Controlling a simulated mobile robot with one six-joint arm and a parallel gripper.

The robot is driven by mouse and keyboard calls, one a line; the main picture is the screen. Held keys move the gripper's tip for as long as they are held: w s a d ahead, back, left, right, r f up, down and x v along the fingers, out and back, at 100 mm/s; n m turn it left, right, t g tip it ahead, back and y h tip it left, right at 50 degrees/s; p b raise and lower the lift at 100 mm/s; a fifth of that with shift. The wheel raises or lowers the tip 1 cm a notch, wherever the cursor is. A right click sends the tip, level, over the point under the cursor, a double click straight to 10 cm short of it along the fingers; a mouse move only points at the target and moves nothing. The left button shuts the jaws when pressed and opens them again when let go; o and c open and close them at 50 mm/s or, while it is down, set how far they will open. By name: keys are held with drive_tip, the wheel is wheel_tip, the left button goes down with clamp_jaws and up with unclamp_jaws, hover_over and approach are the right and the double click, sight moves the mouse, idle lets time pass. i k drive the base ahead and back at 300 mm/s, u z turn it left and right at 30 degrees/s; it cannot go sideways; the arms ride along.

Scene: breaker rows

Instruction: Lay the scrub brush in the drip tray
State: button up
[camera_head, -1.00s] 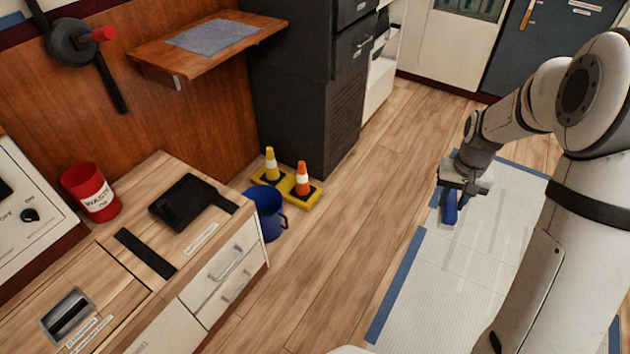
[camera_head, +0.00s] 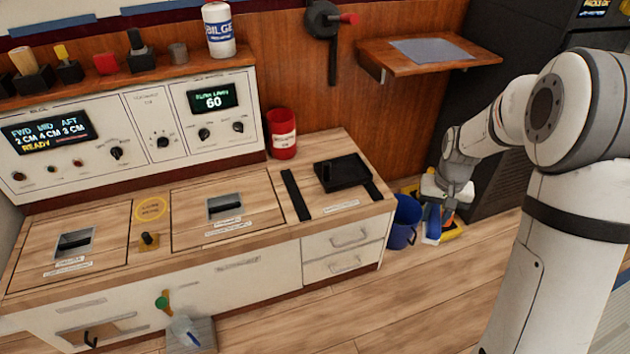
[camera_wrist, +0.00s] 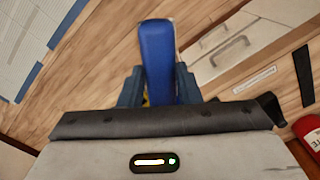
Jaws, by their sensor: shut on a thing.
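The scrub brush shows as a blue block (camera_head: 432,224) hanging from my gripper (camera_head: 445,205) in the head view, above the floor at the right end of the counter. In the wrist view, my gripper (camera_wrist: 158,88) has its fingers on both sides of the blue brush (camera_wrist: 157,55), which points away from the wrist. The bristles cannot be made out. The black drip tray (camera_head: 342,174) lies on the right part of the counter top, to the left of my gripper and apart from it. The wrist view does not show the tray.
A blue bucket (camera_head: 403,222) stands on the floor between the counter and my gripper. Yellow cone bases (camera_head: 452,229) are partly hidden behind the gripper. A red waste can (camera_head: 282,135) stands behind the tray. A wooden shelf (camera_head: 428,55) juts from the wall above.

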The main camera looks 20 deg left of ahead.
sight(348, 172)
drive_tip(key=u, duration=0.65)
drive_tip(key=i, duration=1.05)
